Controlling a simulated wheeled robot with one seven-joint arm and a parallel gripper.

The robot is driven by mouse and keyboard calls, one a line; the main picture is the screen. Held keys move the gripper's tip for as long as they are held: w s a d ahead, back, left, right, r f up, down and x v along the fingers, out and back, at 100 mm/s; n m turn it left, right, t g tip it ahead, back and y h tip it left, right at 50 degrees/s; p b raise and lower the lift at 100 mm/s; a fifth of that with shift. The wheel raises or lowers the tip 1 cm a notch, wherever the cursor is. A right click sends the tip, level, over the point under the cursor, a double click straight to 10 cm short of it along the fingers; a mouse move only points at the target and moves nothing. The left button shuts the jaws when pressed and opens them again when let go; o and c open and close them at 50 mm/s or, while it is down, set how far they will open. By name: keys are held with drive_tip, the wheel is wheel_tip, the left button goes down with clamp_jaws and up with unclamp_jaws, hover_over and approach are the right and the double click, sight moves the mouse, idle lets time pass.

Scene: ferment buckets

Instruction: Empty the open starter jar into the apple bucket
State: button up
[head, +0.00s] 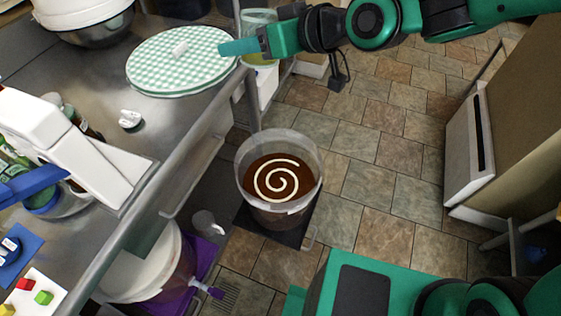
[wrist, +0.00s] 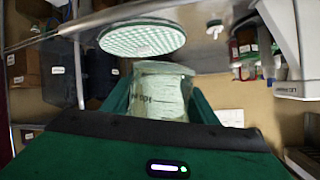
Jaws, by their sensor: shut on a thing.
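My gripper (head: 250,46) is shut on a pale greenish clear jar (head: 258,20), beside the counter's far end. The jar looks upright in the head view, with something yellowish low inside, and a teal finger covers part of it. In the wrist view the jar (wrist: 158,90) sits between the fingers; its writing is hard to read. A clear bucket (head: 306,203) holds brown liquid with a cream spiral on its surface. It stands on a dark mat on the floor, nearer than the jar and apart from it. I cannot read a name on this bucket.
A green-and-white checked round (head: 160,65) with a small white piece on it lies on the steel counter (head: 190,118). A second, whitish bucket (head: 150,270) stands at lower left by a purple mat. A white machine (head: 80,150) stands on the counter. Tiled floor right of the brown-liquid bucket is clear.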

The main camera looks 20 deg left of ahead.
drive_tip(key=shift+n+t, duration=0.6)
drive_tip(key=shift+n, duration=0.3)
drive_tip(key=shift+s+d+r, duration=0.25)
drive_tip(key=shift+s+d, duration=0.15)
drive_tip(key=shift+s, duration=0.25)
drive_tip(key=shift+s+d+r, duration=0.25)
drive_tip(key=shift+s+d, duration=0.15)
drive_tip(key=shift+s, duration=0.25)
drive_tip(key=shift+s+d+r, duration=0.25)
drive_tip(key=shift+s+d, duration=0.15)
drive_tip(key=shift+s, duration=0.25)
drive_tip(key=shift+w, duration=0.1)
